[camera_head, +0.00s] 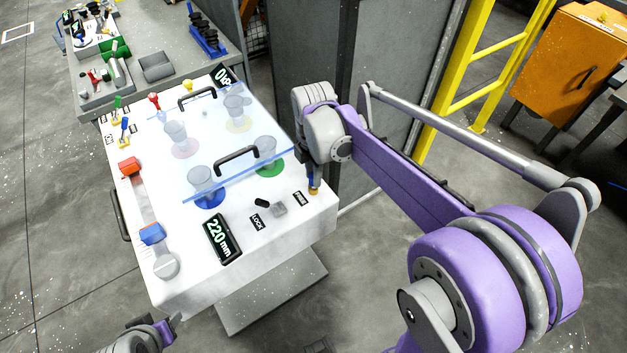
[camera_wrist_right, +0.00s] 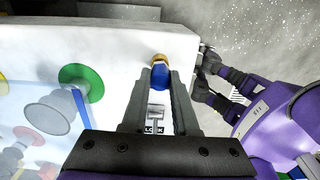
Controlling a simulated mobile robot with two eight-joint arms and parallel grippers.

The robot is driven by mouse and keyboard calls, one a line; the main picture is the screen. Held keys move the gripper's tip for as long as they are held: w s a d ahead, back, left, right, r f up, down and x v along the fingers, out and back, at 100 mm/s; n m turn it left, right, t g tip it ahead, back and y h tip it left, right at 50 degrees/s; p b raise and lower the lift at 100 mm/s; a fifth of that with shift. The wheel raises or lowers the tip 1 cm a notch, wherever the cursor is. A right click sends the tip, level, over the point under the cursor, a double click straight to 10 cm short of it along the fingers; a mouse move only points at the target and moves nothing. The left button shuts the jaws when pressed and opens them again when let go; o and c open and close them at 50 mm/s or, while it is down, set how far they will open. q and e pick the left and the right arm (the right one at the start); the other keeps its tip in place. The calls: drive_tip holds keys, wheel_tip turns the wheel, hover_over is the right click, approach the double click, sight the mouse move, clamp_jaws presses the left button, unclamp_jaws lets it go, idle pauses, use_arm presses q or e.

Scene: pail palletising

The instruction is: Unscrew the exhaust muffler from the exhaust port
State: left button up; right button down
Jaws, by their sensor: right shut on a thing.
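The exhaust muffler (camera_wrist_right: 160,57) is a small brass-coloured cap on a blue fitting (camera_wrist_right: 160,76) near the edge of the white machine top. In the head view the brass and blue piece (camera_head: 314,190) shows just under my right gripper (camera_head: 313,182). In the right wrist view, my right gripper (camera_wrist_right: 160,82) has its fingers closed around this piece. The exhaust port under it is hidden. My left gripper (camera_head: 155,328) is partly in view at the bottom left, away from the muffler. In the wrist view its fingers (camera_wrist_right: 203,74) stand apart with nothing between them.
The white machine (camera_head: 170,290) carries a clear guard (camera_head: 222,145) with black handles, over several clear cups on coloured discs. A LOCK label (camera_head: 258,222) and a 220 mm display (camera_head: 222,238) lie nearby. A grey cabinet (camera_head: 310,60) and yellow rail (camera_head: 455,85) stand behind my right arm.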

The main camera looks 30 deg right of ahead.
drive_tip(key=c, duration=0.6)
unclamp_jaws()
